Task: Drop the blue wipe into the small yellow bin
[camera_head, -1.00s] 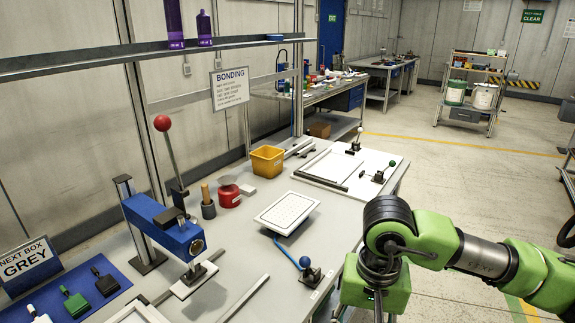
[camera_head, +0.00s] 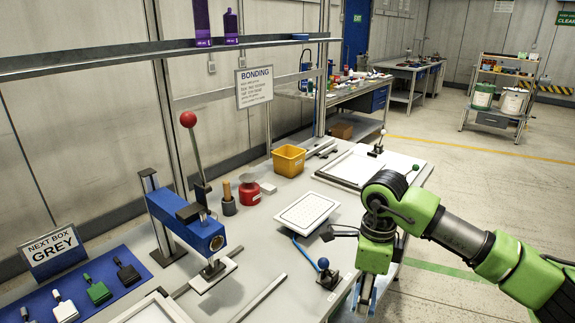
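The small yellow bin (camera_head: 288,161) stands upright at the back of the bonding bench, and its inside looks empty from here. My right gripper (camera_head: 364,298) hangs at the bench's right front edge, pointing down, to the right of and nearer than the bin. A small bluish patch shows at its fingers, too small to tell whether it is the blue wipe. Whether the fingers are open or shut is unclear. I cannot make out the blue wipe elsewhere on the bench. My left gripper is out of view.
A red pot (camera_head: 249,192) and a blue press (camera_head: 190,228) with a red-ball lever stand left. A white board fixture (camera_head: 352,166) is right of the bin.

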